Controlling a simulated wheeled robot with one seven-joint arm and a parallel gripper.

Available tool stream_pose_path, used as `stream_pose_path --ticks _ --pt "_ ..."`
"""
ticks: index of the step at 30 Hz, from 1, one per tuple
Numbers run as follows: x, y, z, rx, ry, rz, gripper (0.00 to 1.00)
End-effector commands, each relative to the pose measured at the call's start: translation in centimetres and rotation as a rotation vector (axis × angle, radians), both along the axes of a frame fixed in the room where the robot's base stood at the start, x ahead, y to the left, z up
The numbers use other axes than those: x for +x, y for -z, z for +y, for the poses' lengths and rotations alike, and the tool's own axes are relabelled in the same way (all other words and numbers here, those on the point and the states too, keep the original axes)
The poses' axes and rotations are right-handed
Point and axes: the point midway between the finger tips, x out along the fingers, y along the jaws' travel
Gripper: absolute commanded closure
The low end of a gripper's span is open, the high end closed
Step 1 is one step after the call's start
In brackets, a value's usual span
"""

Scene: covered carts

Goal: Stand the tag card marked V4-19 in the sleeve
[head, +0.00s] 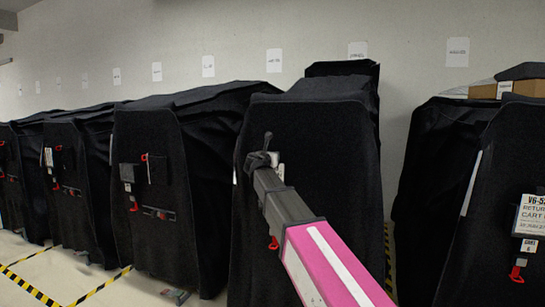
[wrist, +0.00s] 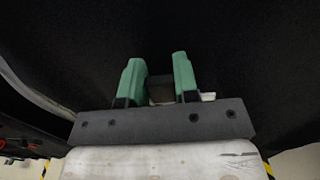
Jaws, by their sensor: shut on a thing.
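My gripper (head: 262,157) is at the front of the middle black-covered cart (head: 325,150), at its upper left. In the wrist view its two green fingers (wrist: 159,80) stand a short way apart, with a small dark and greyish thing between them. A pale piece (head: 280,170) shows just beside the gripper in the head view. It looks like part of the tag card, but no marking can be read. A small white edge (wrist: 208,96) shows right of the fingers in the wrist view. Any sleeve on this cart is hidden behind my gripper and arm.
Several black-covered carts stand along the wall. The right cart (head: 470,250) carries a card (head: 533,215) starting V6-5. The left cart (head: 150,225) has dark pockets (head: 130,173) and red hooks. Yellow-black tape (head: 30,288) marks open floor at lower left.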

Motion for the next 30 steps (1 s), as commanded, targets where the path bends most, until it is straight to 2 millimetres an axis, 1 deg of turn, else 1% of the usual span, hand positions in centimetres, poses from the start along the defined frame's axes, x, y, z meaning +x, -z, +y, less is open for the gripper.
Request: stream_pose_path --ticks 30 --pt "0.0 2.2 0.0 0.000 0.000 0.000 1.00"
